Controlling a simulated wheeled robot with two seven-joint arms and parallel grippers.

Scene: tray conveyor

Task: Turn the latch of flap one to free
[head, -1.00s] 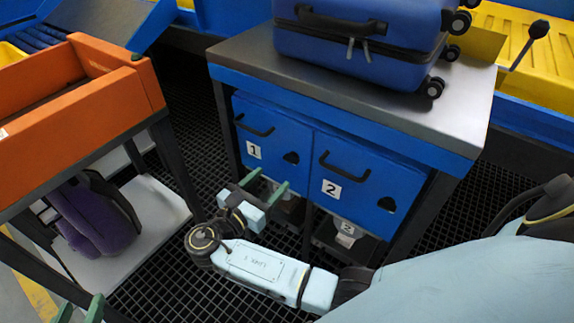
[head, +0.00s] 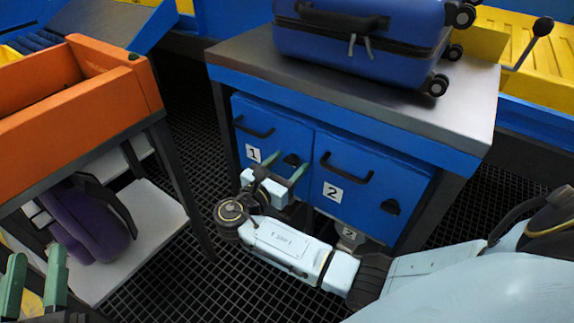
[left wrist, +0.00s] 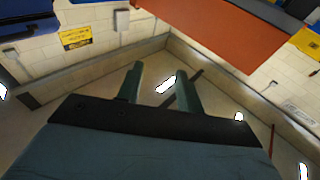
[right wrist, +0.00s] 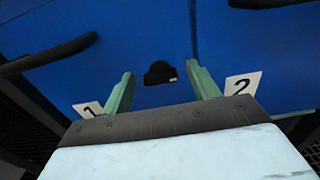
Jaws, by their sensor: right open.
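Flap one (head: 248,116) is the blue left door under the metal-topped bench, with a black bar handle and a "1" label. Its latch (head: 292,159) is a small dark piece near the flap's right edge. In the right wrist view the latch (right wrist: 160,73) appears between my fingertips, with a small pale mark at its right; its exact turn is hard to tell. My right gripper (head: 284,167) is open and empty in front of flap one, pointing at the latch, with no clear contact. My left gripper (head: 36,262) is open and empty at the lower left, far from the flap.
Flap two (head: 335,160), with its own handle and dark latch, adjoins on the right. A blue suitcase (head: 365,45) stands on the bench top (head: 250,55). An orange tray (head: 85,110) on a rack is at the left, with a purple bag (head: 90,222) below it.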

